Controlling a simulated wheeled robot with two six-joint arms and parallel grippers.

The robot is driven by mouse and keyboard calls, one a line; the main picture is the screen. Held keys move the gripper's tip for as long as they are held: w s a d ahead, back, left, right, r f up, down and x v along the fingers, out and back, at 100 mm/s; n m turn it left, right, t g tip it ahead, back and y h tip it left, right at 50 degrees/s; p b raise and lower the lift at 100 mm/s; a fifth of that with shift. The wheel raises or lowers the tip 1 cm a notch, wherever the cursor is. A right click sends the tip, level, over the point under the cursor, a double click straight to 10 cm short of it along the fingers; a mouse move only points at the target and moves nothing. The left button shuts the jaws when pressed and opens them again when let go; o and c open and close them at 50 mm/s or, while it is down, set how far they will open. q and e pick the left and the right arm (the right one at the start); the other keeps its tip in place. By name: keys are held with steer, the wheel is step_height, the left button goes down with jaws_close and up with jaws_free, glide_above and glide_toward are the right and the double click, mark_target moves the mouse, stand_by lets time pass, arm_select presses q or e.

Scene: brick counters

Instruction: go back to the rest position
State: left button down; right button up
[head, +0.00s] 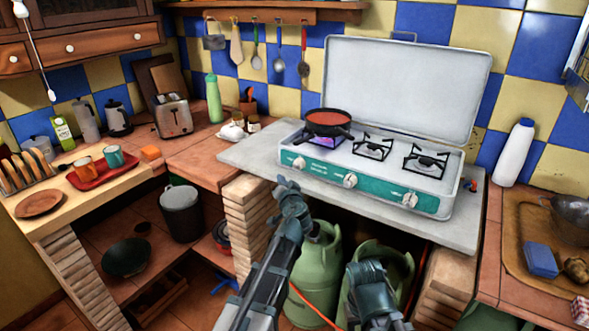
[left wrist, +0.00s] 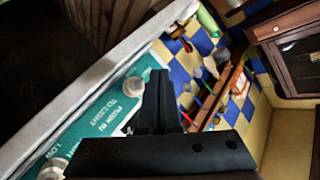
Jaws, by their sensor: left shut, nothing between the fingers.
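My left gripper (head: 284,184) is shut and empty, just in front of the gas stove (head: 425,199) near its left end. In the left wrist view its closed black fingers (left wrist: 158,100) appear in front of the stove's green control panel (left wrist: 92,115) and white knobs. I cannot tell whether they touch the stove. A pan (head: 329,122) with red content sits on the stove's left burner. My right arm shows low in the middle of the head view, in front of the green gas bottles, and its fingers cannot be made out.
A grey worktop (head: 235,153) carries the stove. Green gas bottles (head: 318,270) stand below it. A toaster (head: 172,117) and a red tray (head: 100,173) with mugs are on the left. A white bottle (head: 514,153) and a wooden tray (head: 517,245) are on the right.

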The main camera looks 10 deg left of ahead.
arm_select(q)
steer(key=shift+s, duration=0.15)
steer(key=s+d+f+g+h, duration=0.2)
steer(key=s+d+f+g, duration=0.35)
steer(key=s, duration=0.55)
steer(key=s+d+f+m+g+h, duration=0.1)
steer(key=s+d+f+g+h, duration=0.1)
steer(key=s+d+f+g, duration=0.65)
steer(key=s+d+f+g+h, duration=0.15)
steer(key=s+f, duration=0.35)
steer(key=s, duration=0.8)
step_height(320, 180, up, 15)
steer(key=s+p, duration=0.1)
steer(key=p, duration=1.3)
steer(key=shift+s+d+f, duration=0.15)
steer(key=shift+d, duration=0.3)
steer(key=shift+t, duration=0.25)
